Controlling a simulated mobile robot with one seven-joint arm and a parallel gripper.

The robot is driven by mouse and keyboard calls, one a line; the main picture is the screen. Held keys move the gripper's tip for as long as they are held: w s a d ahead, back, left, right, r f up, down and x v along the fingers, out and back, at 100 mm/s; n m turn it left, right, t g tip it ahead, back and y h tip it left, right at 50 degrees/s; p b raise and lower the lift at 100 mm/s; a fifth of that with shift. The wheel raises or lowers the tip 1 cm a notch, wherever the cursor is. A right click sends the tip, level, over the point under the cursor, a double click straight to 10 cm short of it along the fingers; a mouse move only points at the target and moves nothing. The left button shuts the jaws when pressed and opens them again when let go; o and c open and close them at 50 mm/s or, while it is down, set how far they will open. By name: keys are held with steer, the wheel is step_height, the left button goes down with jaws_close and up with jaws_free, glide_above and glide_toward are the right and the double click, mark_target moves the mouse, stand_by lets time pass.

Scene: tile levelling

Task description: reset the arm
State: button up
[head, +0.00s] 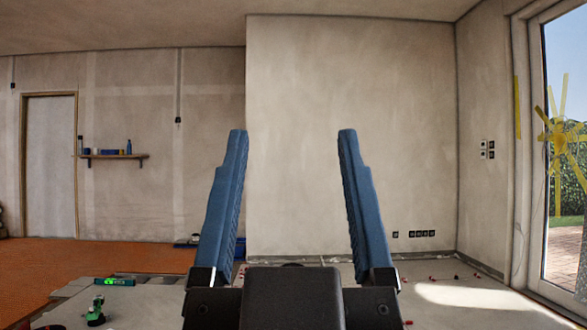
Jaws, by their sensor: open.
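My gripper (293,145) is in the middle of the head view, close to the camera. Its two blue fingers point up and stand wide apart. Nothing is between them except the view of the bare wall behind. The dark gripper body fills the bottom centre and hides part of the floor. The rest of the arm cannot be made out.
A green tool (96,311) and a green level (115,281) lie at the lower left, near orange flooring (45,265). Small red pieces (433,279) are scattered on the grey floor at right. A shelf (114,156) hangs on the left wall. A glass door (565,150) is at right.

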step_height(320, 180, up, 47)
steer(key=p, duration=4.7)
steer(key=shift+w, duration=0.1)
